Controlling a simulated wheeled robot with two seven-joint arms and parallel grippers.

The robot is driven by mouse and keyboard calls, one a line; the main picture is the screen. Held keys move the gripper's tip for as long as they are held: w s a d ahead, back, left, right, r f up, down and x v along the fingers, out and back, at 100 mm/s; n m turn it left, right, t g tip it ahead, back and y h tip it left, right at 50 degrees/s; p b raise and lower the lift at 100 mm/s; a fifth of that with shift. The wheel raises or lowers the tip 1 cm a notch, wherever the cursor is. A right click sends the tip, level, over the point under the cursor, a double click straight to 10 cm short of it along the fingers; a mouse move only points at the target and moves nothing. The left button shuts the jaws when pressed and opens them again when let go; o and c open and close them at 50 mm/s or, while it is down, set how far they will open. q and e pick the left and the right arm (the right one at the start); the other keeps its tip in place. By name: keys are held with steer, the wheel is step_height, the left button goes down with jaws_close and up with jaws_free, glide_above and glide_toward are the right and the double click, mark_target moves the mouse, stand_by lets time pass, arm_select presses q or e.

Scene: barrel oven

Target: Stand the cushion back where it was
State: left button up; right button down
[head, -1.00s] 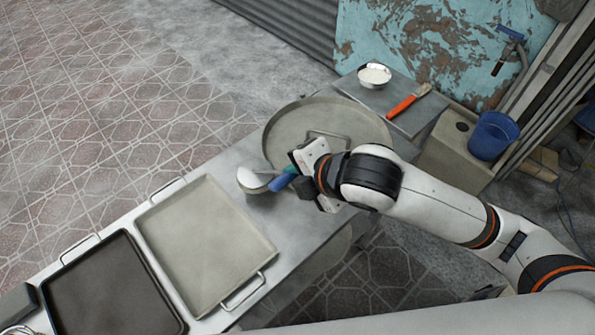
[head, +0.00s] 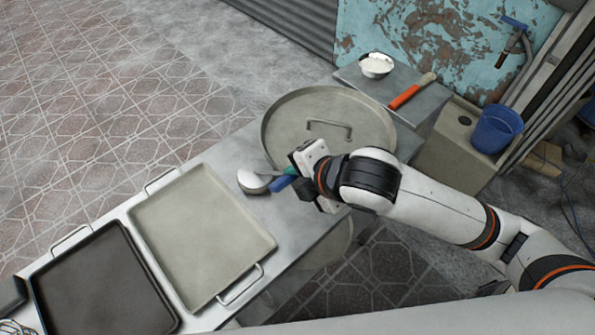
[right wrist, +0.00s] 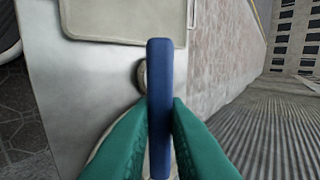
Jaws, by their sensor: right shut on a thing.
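The cushion is a small round pad with a pale face (head: 252,181) and a blue handle (head: 283,184). My right gripper (head: 290,180) is shut on the blue handle, over the metal table between the pale tray and the round lid. In the right wrist view the handle (right wrist: 160,105) stands between my green fingertips (right wrist: 160,115), hiding most of the pad; only a bit of its rim (right wrist: 140,75) shows. The pad is tilted, its pale face partly upward. I cannot tell whether it touches the table. My left gripper is out of view.
A large round lid (head: 290,125) with a bar handle lies just behind my gripper. A pale tray (head: 200,240) and a dark tray (head: 105,285) lie left. A white-filled bowl (head: 376,65) and red-handled brush (head: 410,92) are on the far side table (head: 410,108). A blue bucket (head: 496,128) stands right.

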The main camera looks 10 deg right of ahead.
steer(key=shift+f, duration=0.1)
steer(key=c, duration=1)
jaws_free()
steer(key=p+v, duration=0.9)
stand_by(1.2)
stand_by(0.5)
